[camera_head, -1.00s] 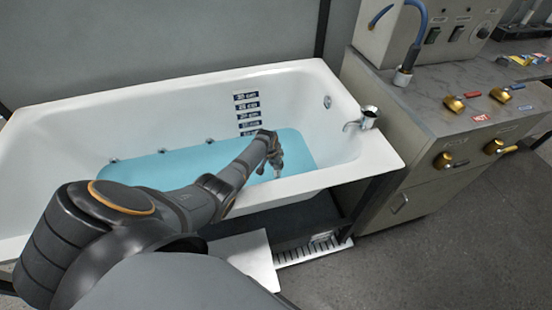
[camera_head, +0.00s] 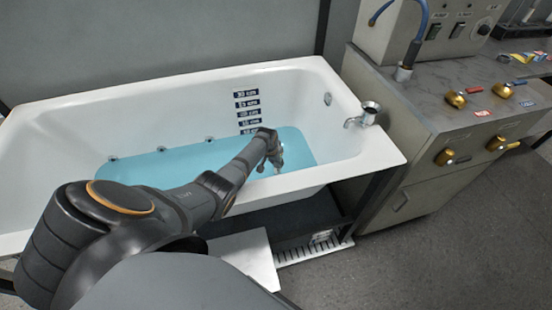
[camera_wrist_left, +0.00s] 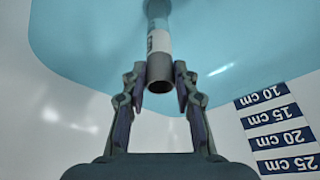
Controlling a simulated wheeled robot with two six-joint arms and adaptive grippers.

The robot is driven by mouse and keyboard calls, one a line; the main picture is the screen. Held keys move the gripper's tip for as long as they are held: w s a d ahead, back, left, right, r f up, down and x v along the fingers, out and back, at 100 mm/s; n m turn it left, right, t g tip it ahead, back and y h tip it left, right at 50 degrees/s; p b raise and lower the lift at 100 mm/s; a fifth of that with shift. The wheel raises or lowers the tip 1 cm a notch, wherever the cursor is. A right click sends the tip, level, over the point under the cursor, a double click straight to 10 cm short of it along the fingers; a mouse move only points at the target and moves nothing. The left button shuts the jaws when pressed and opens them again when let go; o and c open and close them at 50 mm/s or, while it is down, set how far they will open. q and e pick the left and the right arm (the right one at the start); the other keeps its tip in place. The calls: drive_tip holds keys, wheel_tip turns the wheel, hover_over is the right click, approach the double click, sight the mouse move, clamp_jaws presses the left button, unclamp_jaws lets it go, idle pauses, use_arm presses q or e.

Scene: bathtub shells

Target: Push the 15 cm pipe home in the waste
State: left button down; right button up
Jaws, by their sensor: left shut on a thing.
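In the left wrist view the grey pipe (camera_wrist_left: 160,70), with a pale label band on it, stands between my left fingers. Its hollow open end faces the camera and its other end runs into the blue water (camera_wrist_left: 90,45). My left gripper (camera_wrist_left: 163,84) is shut on the pipe near that open end. In the head view my left gripper (camera_head: 276,164) is low inside the white bathtub (camera_head: 60,130), over the water near its front right part. The waste cannot be made out, so how the pipe sits in it cannot be told. My right gripper is out of view.
Depth labels (camera_head: 247,104) mark the tub's back wall; they also show in the wrist view (camera_wrist_left: 273,128). The tub's front rim runs under my left arm. A spout (camera_head: 367,113) stands at the right rim, beside a counter (camera_head: 430,105) with brass taps.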

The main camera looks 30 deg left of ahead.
use_arm(q)
drive_tip(key=shift+s+d+f, duration=0.25)
drive_tip(key=shift+s+f, duration=0.1)
drive_tip(key=shift+f, duration=0.25)
drive_tip(key=shift+s+d+f, duration=0.2)
drive_tip(key=shift+s+f, duration=0.15)
drive_tip(key=shift+f, duration=0.2)
drive_tip(key=shift+w+a+r+g+p, duration=0.1)
drive_tip(key=shift+w+r+g+p, duration=0.15)
drive_tip(key=shift+r+p, duration=0.5)
drive_tip(key=shift+f, duration=0.1)
drive_tip(key=shift+r, duration=0.2)
drive_tip(key=shift+w+a+r, duration=0.1)
drive_tip(key=shift+w+a, duration=0.1)
drive_tip(key=shift+r+p, duration=0.15)
drive_tip(key=shift+p, duration=0.2)
